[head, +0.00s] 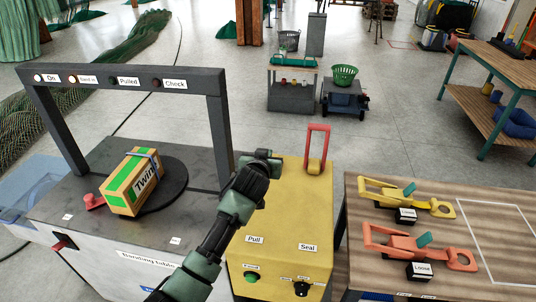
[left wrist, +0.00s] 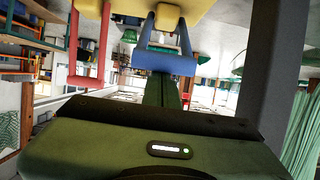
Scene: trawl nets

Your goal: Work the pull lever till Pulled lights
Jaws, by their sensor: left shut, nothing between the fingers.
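The yellow lever box (head: 280,222) bears Pull and Seal labels. My left gripper (head: 270,158) is shut and empty at its far left edge, and my arm hides the pull lever in the head view. In the left wrist view a blue lever loop (left wrist: 166,62) stands just in front of my shut fingers (left wrist: 163,92); I cannot tell whether they touch it. The red lever (head: 318,143) stands upright on the Seal side and also shows in the left wrist view (left wrist: 91,50). The Pulled lamp (head: 113,80) is dark. The On lamp (head: 38,77) and the one beside it are lit.
A banded Twine box (head: 133,182) sits on the round plate of the banding table (head: 55,205), under a dark frame (head: 218,125). A wooden bench (head: 400,278) at the right holds yellow and orange hand tools labelled Loose.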

